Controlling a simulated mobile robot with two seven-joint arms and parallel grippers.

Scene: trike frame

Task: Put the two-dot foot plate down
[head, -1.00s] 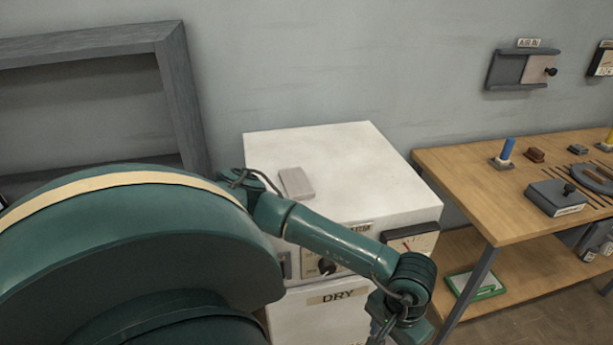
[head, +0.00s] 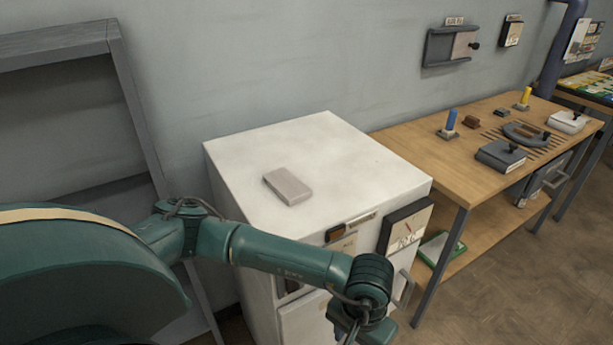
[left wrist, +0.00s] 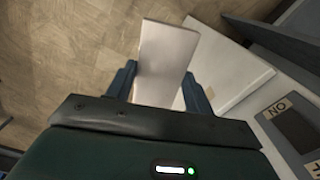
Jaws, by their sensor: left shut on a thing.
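My left gripper (left wrist: 160,78) is shut on a flat, pale grey-pink plate (left wrist: 166,48), which sticks out beyond the fingers in the left wrist view. No dots show on the side facing the camera, so I cannot tell its marking. In the head view the left arm reaches across in front of the white cabinet, and its gripper and the held plate are below the picture's edge. Another pale plate (head: 288,186) lies flat on top of the white cabinet (head: 330,140); no dots are visible on it. My right gripper is not in view.
The cabinet top has free room around the plate. A wooden bench (head: 415,150) at the right holds a blue peg (head: 450,120), a grey block with a knob (head: 500,155) and other small parts. A grey frame (head: 135,110) stands at the left.

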